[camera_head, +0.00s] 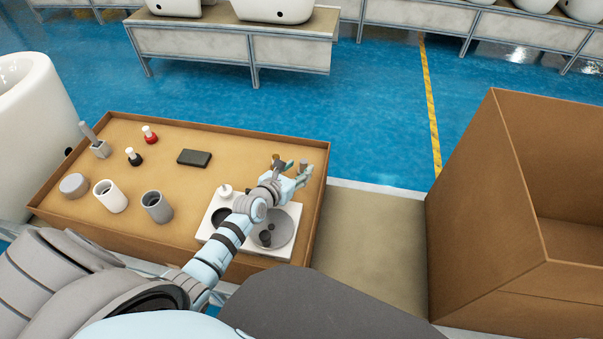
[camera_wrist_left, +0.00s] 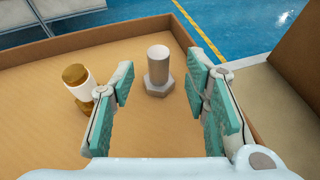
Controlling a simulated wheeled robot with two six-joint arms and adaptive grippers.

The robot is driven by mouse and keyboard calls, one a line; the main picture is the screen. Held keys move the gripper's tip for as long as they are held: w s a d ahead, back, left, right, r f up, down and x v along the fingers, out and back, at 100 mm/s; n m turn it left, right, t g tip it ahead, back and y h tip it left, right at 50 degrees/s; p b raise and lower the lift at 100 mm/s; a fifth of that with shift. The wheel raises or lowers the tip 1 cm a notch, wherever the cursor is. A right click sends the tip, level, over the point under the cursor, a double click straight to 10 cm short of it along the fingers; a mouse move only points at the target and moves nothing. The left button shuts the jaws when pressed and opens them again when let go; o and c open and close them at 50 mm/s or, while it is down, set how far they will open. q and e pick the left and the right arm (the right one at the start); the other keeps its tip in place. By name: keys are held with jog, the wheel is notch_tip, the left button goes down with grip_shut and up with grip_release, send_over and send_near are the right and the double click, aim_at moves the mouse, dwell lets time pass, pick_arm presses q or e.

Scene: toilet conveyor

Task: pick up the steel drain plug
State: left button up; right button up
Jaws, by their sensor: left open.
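The steel drain plug (camera_wrist_left: 158,68) is a grey upright cylinder on a hexagonal foot, standing on the tray floor in the left wrist view. In the head view, its top shows just past my left gripper (camera_head: 294,173), and its lower part is hidden. My left gripper is open, with its teal-padded fingers spread. In the left wrist view, the plug stands ahead, between the two fingers in the picture. I see no contact with it. My right gripper is not in view.
A brass-and-white fitting (camera_wrist_left: 80,84) stands just left of the left finger. The cardboard tray (camera_head: 322,200) has a raised rim close beyond the plug. A white panel (camera_head: 208,232) with round parts lies under my left arm. A large brown box (camera_head: 475,215) stands right.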

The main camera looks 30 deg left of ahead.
aim_at(302, 166)
pick_arm(q)
jog(key=b+x, duration=0.3)
jog(key=x, duration=0.1)
jog(key=shift+w+a+f, duration=0.1)
jog(key=shift+w+f, duration=0.2)
jog(key=shift+w+r, duration=0.1)
jog(key=shift+r, duration=0.05)
jog(key=shift+c, duration=0.7)
grip_shut()
